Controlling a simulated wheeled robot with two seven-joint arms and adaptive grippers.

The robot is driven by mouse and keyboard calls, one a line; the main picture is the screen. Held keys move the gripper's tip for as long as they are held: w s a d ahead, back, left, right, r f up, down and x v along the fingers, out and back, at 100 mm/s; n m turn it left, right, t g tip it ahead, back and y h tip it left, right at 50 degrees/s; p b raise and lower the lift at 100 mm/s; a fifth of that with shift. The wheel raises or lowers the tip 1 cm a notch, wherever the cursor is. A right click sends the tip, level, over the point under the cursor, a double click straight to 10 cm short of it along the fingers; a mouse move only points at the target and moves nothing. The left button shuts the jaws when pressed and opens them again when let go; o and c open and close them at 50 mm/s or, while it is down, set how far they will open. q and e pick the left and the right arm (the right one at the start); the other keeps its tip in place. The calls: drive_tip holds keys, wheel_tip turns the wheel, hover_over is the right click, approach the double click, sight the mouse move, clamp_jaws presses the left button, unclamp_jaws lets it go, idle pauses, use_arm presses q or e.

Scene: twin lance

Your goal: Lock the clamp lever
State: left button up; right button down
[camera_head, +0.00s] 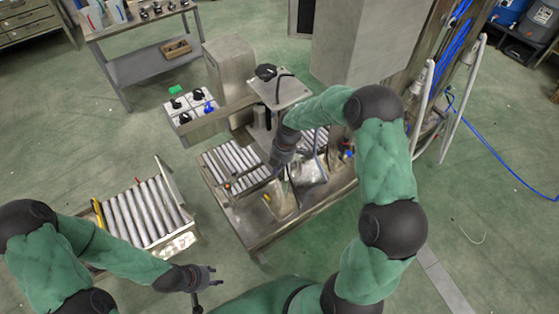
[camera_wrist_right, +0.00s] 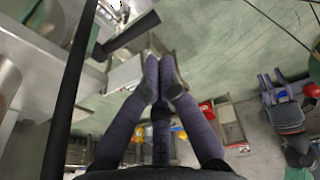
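I cannot clearly pick out the clamp lever. A dark thin bar (camera_head: 245,176) lies over the rollers of the middle workstation (camera_head: 262,232), and a black bar (camera_wrist_right: 130,34) crosses the upper left of the right wrist view; I cannot tell whether either is the lever. My right gripper (camera_head: 276,172) reaches down over this workstation, close to the bar. In the right wrist view its purple-grey fingers (camera_wrist_right: 160,66) come together at the tips, with nothing visible held between them. My left gripper (camera_head: 213,276) is low in the head view, apart from the workstation, fingers spread and empty.
A separate roller conveyor (camera_head: 140,212) stands at the left. A control box (camera_head: 190,105) with black knobs and a metal press-like column (camera_head: 280,90) stand behind the workstation. A grey cabinet (camera_head: 365,45) rises behind. Green floor (camera_head: 130,135) lies open between conveyor and workstation.

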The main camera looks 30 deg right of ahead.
sight(279, 178)
drive_tip(key=shift+w+d+f, duration=0.15)
drive_tip(key=shift+d+f, duration=0.1)
drive_tip(key=shift+f, duration=0.6)
drive_tip(key=shift+w+d+f, duration=0.15)
drive_tip(key=shift+d+f, duration=0.05)
drive_tip(key=shift+f, duration=0.65)
drive_tip(key=shift+s+f+t+b, duration=0.15)
drive_tip(key=shift+f+t+b, duration=0.15)
drive_tip(key=shift+b, duration=0.45)
drive_tip(key=shift+f+b, duration=0.1)
drive_tip(key=shift+b, duration=0.25)
drive_tip(key=f+t+b, duration=0.1)
drive_tip(key=t+b, duration=0.1)
drive_tip(key=b, duration=0.1)
drive_tip(key=shift+s+f, duration=0.2)
drive_tip(key=w+f+b, duration=0.3)
drive_tip(key=f+b, duration=0.4)
drive_tip(key=b, duration=0.6)
drive_tip(key=shift+w+a+f+y, duration=0.15)
drive_tip(key=shift+w+a+y, duration=0.05)
drive_tip(key=shift+w+y, duration=0.1)
